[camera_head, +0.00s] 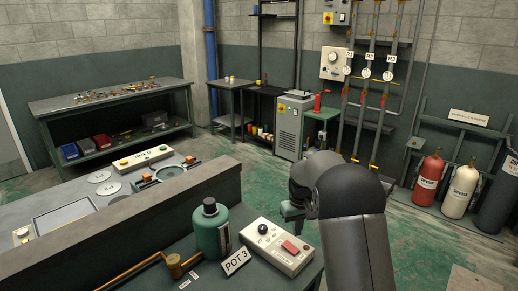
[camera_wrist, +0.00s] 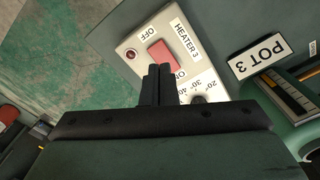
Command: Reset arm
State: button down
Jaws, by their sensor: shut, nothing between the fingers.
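My gripper (camera_wrist: 160,82) is in the wrist view, with its two fingers close together and nothing between them. Its tips appear over the heater 3 control box (camera_wrist: 134,47), in front of the red rocker switch (camera_wrist: 161,55); I cannot tell whether they touch it. In the head view the same white box (camera_head: 281,246) stands on the bench at the lower middle. My dark arm rises just right of it and hides part of the floor. The gripper fingers are hard to make out in the head view.
A green pot (camera_head: 210,228) and a POT 3 sign (camera_head: 236,262) stand left of the box. A raised dark ledge (camera_head: 130,230) runs behind them. Gas cylinders (camera_head: 430,181) stand at the right wall, and a grey machine (camera_head: 291,125) stands at the back. Green floor lies open between.

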jog(key=s+r+m, duration=0.1)
jog(key=s+r, duration=0.4)
jog(key=s, duration=0.8)
jog(key=s+r+m, duration=0.1)
jog(key=s+r, duration=0.4)
jog(key=s, duration=0.9)
jog(key=s+f, duration=0.2)
jog(key=s, duration=0.8)
jog(key=shift+s+m+t, duration=0.25)
jog(key=shift+m+t, duration=0.15)
